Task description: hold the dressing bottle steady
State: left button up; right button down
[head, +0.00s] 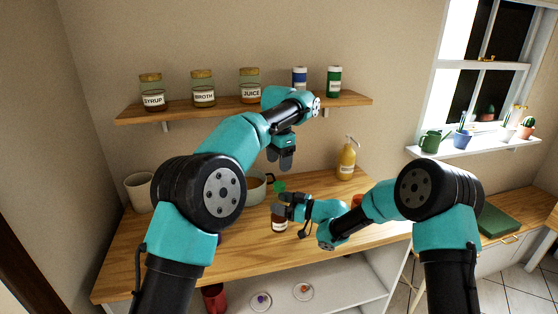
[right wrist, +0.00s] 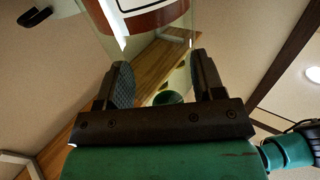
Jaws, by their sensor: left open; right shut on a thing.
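The dressing bottle (head: 279,224) stands on the wooden counter, with dark reddish contents and a pale label. My right gripper (head: 284,203) is shut on it from the right and covers its upper part. In the right wrist view, the clear bottle with its red-brown band and white label (right wrist: 150,18) lies between the fingers of my right gripper (right wrist: 163,75). A green cap-like piece (head: 279,186) shows just above the right gripper; I cannot tell whether it is on the bottle. My left gripper (head: 286,160) is open, pointing down above the green piece, apart from it.
A pot (head: 256,190) stands behind the bottle, partly hidden by my left arm. A yellow pump bottle (head: 347,160) stands at the back right. A shelf (head: 190,109) with jars labelled syrup, broth and juice hangs above. The counter's front left (head: 125,270) is clear.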

aim_at(279, 184)
pick_arm(q)
jog(key=m, duration=1.2)
jog(key=shift+m, duration=0.4)
jog(key=m, duration=1.3)
jog(key=shift+m, duration=0.3)
jog(key=shift+f, duration=0.1)
jog(key=shift+f, duration=3.9)
jog(key=shift+c, duration=0.4)
